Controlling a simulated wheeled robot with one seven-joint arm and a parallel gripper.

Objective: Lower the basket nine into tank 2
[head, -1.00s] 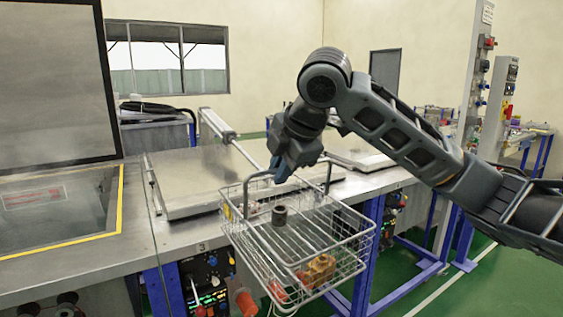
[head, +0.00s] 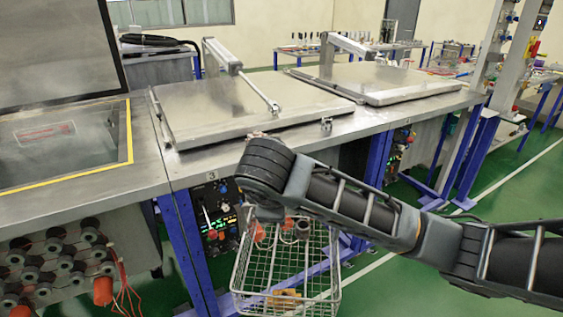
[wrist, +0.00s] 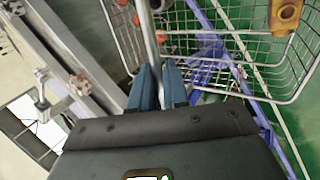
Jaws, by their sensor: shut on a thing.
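The wire basket (head: 330,272) hangs in front of the bench, below its top, beneath my forearm in the head view. It holds a dark ring-shaped part (head: 303,228), a brass part (head: 285,298) and orange-red parts. The wrist view shows my gripper (wrist: 158,70) with blue fingers shut on the basket's handle (wrist: 148,35); in the head view my arm hides the fingers. An open tank with a yellow edge (head: 130,135) is at the left; its number is not visible. A plate reading 3 (head: 211,175) sits below the neighbouring closed lid (head: 235,105).
Another closed lid (head: 375,80) lies farther right. The open tank's raised lid (head: 50,45) stands behind it. A control panel (head: 215,205) and blue legs (head: 182,240) are close to the basket's left. Green floor (head: 440,280) is free at the right.

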